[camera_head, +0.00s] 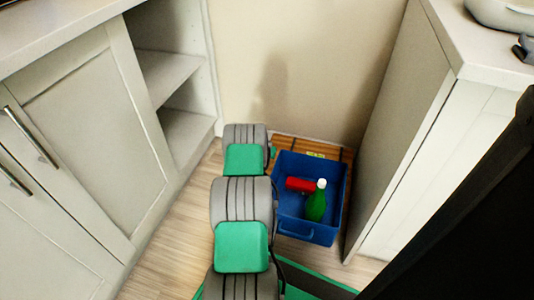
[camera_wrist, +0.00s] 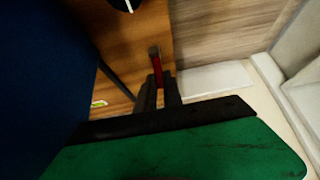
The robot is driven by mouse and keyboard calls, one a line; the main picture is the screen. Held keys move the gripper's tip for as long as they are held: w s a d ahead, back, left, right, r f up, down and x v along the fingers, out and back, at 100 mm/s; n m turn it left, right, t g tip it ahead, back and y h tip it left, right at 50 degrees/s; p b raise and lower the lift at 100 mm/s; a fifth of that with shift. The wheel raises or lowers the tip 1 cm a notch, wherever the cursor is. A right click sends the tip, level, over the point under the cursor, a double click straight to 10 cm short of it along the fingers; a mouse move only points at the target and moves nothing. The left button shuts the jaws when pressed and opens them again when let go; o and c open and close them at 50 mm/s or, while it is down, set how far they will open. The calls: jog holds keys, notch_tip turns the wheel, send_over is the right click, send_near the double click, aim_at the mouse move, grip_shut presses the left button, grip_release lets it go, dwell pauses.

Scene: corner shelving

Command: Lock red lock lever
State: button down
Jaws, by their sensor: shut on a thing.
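In the wrist view the red lock lever (camera_wrist: 156,70) is a thin red strip with a grey-brown upper end, in front of a wooden surface (camera_wrist: 130,40). My gripper (camera_wrist: 161,84) has its two dark fingers close together at the lever's lower part, shut on it. The fingers hide that lower part. In the head view my arm covers the gripper and the lever.
A blue crate (camera_head: 312,232) holds a red object (camera_head: 300,184) and a green bottle (camera_head: 317,205) with a white cap. It sits right of my arm, close to the right cabinet (camera_head: 405,140). Cabinets and shelves (camera_head: 165,75) line the left. Bare floor (camera_head: 185,215) shows left of my arm.

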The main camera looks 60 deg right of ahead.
jog(key=shift+s+a+f+h, duration=0.1)
jog(key=shift+a+h, duration=0.5)
jog(key=shift+h, duration=0.2)
jog(key=a+h+b, duration=0.1)
jog(key=h, duration=0.2)
jog(key=shift+s+a+f+t+h+b, duration=0.1)
jog(key=shift+a+f+t+h+b, duration=0.2)
jog(key=shift+a+f+t+b, duration=0.1)
jog(key=h, duration=0.1)
jog(key=a+h, duration=0.1)
jog(key=h, duration=0.1)
jog(key=shift+s+f+t, duration=0.1)
jog(key=shift+f+t, duration=0.05)
jog(key=shift+t, duration=0.15)
jog(key=shift+a+f+h, duration=0.15)
jog(key=shift+a+h, duration=0.1)
jog(key=shift+h, duration=0.55)
jog(key=c, duration=1.5)
grip_release()
